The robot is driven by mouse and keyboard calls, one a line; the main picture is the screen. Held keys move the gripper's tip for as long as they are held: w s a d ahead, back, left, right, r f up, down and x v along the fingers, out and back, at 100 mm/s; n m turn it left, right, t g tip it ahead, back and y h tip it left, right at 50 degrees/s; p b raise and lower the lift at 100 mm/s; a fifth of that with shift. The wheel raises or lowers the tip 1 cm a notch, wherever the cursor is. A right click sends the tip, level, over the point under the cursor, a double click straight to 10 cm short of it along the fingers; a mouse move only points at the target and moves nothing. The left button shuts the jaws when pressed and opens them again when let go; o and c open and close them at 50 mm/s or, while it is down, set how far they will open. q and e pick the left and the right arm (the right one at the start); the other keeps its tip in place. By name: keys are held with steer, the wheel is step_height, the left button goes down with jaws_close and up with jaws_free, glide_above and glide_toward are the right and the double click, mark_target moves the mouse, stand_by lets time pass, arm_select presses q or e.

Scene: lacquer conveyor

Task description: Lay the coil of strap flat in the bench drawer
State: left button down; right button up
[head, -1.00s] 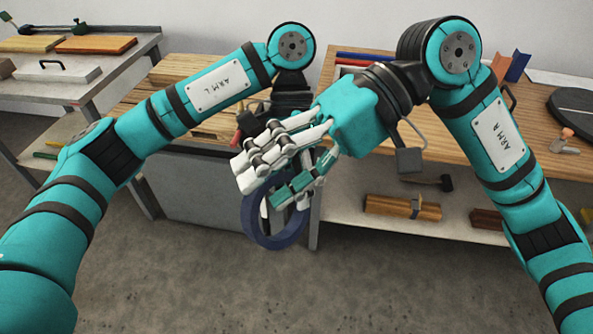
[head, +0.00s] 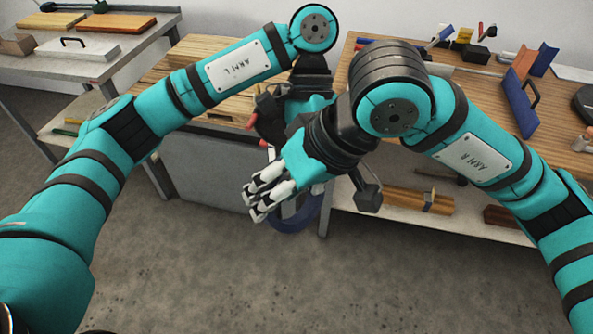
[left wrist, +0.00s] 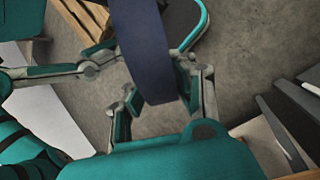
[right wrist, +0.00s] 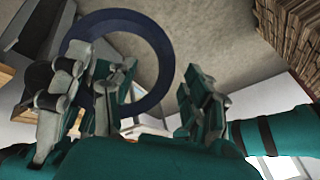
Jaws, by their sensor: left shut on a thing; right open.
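The coil of strap (head: 297,218) is a dark blue ring, held hanging on edge and mostly hidden in the head view behind my right gripper (head: 264,196). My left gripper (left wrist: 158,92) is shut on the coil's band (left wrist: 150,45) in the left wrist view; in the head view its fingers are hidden. My right gripper (right wrist: 155,95) is open. The ring (right wrist: 167,60) shows beyond its fingers in the right wrist view; I cannot tell whether they touch it. A grey panel (head: 205,172) stands under the slatted wooden bench; I cannot make out the drawer's inside.
A right workbench (head: 455,95) carries a blue angled piece (head: 520,103) and small tools. Its lower shelf holds wooden blocks (head: 405,200). A left table bears a white lidded box (head: 75,48) and boards. The grey floor in front is clear.

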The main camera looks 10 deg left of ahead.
steer(key=shift+x, duration=1.45)
jaws_close()
arm_select(q)
steer(key=c, duration=1)
jaws_free()
